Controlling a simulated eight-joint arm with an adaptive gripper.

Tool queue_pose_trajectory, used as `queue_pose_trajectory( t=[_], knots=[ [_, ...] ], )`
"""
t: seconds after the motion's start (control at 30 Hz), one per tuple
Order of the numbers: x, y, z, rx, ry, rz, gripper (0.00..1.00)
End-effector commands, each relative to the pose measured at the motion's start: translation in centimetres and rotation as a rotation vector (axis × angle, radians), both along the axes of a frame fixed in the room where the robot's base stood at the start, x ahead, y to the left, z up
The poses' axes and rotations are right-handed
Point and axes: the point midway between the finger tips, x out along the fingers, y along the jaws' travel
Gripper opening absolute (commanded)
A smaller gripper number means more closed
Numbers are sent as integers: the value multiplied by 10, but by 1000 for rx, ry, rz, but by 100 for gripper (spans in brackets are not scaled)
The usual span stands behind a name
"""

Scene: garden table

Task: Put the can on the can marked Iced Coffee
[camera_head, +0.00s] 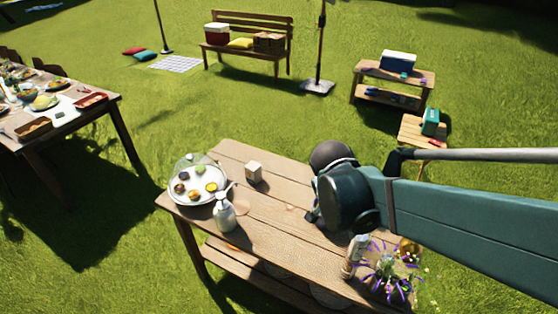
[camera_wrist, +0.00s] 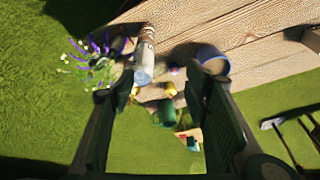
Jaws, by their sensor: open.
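A tall pale cylinder with markings (camera_head: 355,255) stands at the near right end of the wooden table, next to the purple flowers. I cannot tell whether this is one can or two stacked, and the lettering is too blurred to read. My gripper (camera_wrist: 162,88) is open, with nothing held between its fingers. The pale end shows near the left fingertip, apparently beyond it. In the head view my arm hides the fingers.
A blue-rimmed round thing (camera_wrist: 212,58) lies near the right finger. Purple flowers (camera_head: 388,275) crowd the cylinder. The table's middle boards are partly clear.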

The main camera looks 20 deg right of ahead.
Motion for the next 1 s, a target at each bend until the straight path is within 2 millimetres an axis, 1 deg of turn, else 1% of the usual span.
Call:
queue_pose_trajectory(
  t=[0.1,0.37,0.7,0.9,1.0],
  knots=[
    [2,14,11,12,-16,157,46],
    [7,45,35,7,-64,496,46],
    [8,84,69,-68,-150,916,46],
    [7,103,88,-137,-200,1117,46],
    [6,109,95,-167,-218,1184,46]
  ],
)
